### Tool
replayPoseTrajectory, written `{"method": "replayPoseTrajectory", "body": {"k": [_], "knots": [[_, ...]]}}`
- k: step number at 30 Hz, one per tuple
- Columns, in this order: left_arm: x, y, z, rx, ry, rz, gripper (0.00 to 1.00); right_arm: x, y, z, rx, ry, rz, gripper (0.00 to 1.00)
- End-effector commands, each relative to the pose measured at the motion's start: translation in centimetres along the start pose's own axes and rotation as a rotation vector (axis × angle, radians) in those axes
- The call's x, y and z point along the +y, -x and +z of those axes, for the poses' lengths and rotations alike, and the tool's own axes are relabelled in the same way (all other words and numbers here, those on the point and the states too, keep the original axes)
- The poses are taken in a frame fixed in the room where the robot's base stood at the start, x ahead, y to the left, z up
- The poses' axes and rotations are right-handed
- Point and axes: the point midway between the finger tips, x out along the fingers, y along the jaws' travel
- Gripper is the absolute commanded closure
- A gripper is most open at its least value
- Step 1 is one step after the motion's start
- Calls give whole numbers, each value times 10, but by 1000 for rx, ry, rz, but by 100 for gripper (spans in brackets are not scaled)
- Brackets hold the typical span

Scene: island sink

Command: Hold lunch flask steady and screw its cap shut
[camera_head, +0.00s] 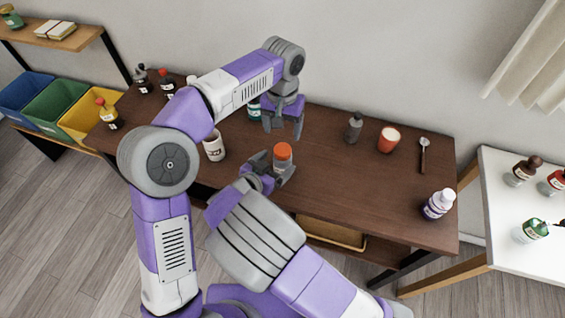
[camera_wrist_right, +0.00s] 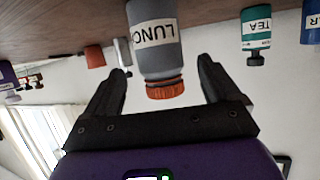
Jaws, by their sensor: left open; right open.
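The lunch flask, grey with a "LUNC…" label, stands on the brown table near its front edge. Its orange cap (camera_head: 283,151) sits on top in the head view. In the right wrist view, which is upside down, the flask (camera_wrist_right: 156,52) and orange cap (camera_wrist_right: 165,89) are between my right fingers. How tight the cap is cannot be told. My right gripper (camera_head: 270,170) is open around the flask, with visible gaps at both sides in the wrist view. My left gripper (camera_head: 282,131) is open and empty, pointing down just above and behind the cap.
A teal bottle (camera_head: 254,110) is partly behind my left arm.

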Motion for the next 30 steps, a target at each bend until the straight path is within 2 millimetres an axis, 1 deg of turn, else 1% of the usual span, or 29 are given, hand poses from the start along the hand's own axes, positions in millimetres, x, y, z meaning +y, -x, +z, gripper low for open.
{"method": "replayPoseTrajectory", "body": {"k": [1,3,9,13,20,23,30], "knots": [[0,0,0,0,0,0,27,0,-9,0,2,1,2,11],[0,0,0,0,0,0,27,0,-20,0,1,0,3,11],[0,0,0,0,0,0,27,0,-40,0,0,0,0,11],[0,0,0,0,0,0,27,0,-46,0,0,0,-1,11],[0,0,0,0,0,0,27,0,-46,0,0,0,-1,11],[0,0,0,0,0,0,27,0,-46,0,0,0,-1,23],[0,0,0,0,0,0,27,0,-46,0,0,0,-1,60]]}}
